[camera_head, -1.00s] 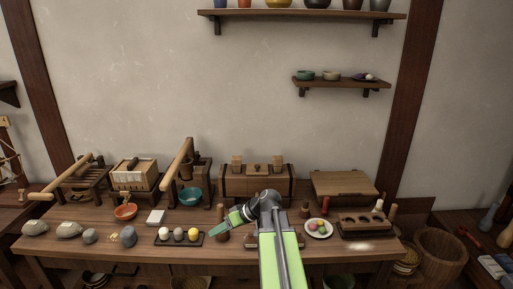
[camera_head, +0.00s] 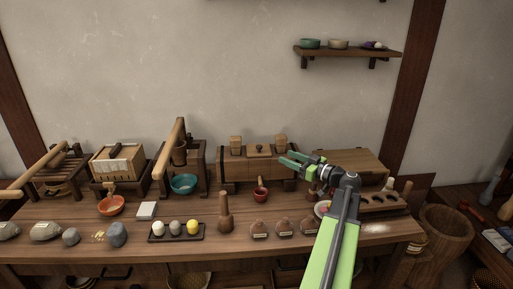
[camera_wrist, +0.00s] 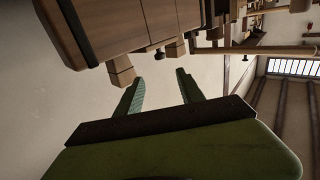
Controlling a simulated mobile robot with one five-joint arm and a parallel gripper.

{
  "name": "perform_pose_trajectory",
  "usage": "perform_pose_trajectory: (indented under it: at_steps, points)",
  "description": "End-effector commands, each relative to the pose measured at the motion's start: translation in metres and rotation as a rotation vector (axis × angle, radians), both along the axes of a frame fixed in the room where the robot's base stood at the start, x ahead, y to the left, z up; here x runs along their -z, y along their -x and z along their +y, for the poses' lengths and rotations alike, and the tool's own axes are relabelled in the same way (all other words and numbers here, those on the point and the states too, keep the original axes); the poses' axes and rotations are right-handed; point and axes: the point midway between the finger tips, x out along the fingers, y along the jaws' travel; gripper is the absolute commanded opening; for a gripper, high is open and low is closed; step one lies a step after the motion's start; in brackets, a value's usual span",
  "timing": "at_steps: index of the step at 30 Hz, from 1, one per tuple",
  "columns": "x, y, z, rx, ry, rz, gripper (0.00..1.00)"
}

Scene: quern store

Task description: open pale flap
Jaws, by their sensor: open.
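A dark wooden chest (camera_head: 232,171) stands at the back middle of the table. Two paler wooden blocks stand up from its top, a left one (camera_head: 236,143) and a right one (camera_head: 281,141). Between them is a pale flat piece (camera_head: 259,150) with a small dark knob. I cannot tell which of these pale parts is the flap. My gripper (camera_head: 287,160) is open and empty, in front of the chest's right end in the head view. In the wrist view the chest (camera_wrist: 95,25) appears upside down, with a pale block (camera_wrist: 122,73) close to my open fingers (camera_wrist: 160,88).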

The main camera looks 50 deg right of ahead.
Motion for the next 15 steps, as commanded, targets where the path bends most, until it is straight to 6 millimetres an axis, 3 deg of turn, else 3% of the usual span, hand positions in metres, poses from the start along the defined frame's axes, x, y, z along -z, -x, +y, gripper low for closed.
perform_pose_trajectory:
  at_steps: [6, 15]
  points:
    - [0.0, -0.058, 0.005, -0.006, -0.001, 0.001, 0.45]
    - [0.0, -0.127, 0.011, -0.005, -0.001, 0.001, 0.45]
